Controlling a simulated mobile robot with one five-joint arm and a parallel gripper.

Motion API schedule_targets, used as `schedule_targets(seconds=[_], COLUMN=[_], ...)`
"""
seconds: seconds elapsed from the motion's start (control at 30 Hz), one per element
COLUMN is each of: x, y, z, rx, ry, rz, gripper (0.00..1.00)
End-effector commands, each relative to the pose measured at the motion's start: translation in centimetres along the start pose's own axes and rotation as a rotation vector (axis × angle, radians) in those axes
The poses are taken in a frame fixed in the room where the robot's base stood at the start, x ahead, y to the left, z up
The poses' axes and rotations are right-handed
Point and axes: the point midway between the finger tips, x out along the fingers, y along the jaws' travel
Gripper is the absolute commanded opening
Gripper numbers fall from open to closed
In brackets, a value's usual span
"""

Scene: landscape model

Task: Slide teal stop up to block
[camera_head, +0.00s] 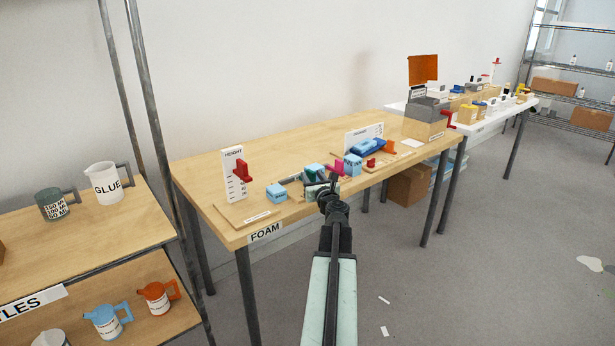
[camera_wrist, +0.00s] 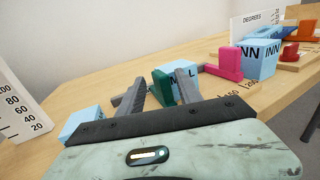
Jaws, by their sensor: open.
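The dark teal stop (camera_wrist: 161,86) is upright between the two grey fingers of my gripper (camera_wrist: 160,80) in the wrist view. The fingers are apart; a gap shows on the left finger's side, and I cannot tell whether the right finger touches the stop. A light-blue block with dark letters (camera_wrist: 180,72) is just behind the stop, partly hidden by the stop and right finger; contact between them is unclear. In the head view my gripper (camera_head: 313,184) is over the front of the FOAM table, largely hiding the stop. Another light-blue block (camera_head: 277,192) is to its left.
A white height board with a red slider (camera_head: 243,172) stands at the left. The table's back middle (camera_head: 290,145) is clear.

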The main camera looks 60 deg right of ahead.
Motion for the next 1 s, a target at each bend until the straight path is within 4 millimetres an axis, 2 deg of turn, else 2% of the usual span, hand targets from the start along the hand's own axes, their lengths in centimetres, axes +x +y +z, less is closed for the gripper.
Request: schedule_targets(seconds=[0.17,0.2,0.33,0.37,1.0], x=[0.00,-0.01,-0.01,-0.01,-0.22], y=[-0.01,-0.02,-0.02,-0.02,0.38], z=[0.00,0.00,0.00,0.00,0.00], rx=[0.000,0.000,0.000,0.000,0.000], ry=[0.000,0.000,0.000,0.000,0.000], rz=[0.000,0.000,0.000,0.000,-0.001], gripper=[0.42,0.39,0.03,0.00,0.00])
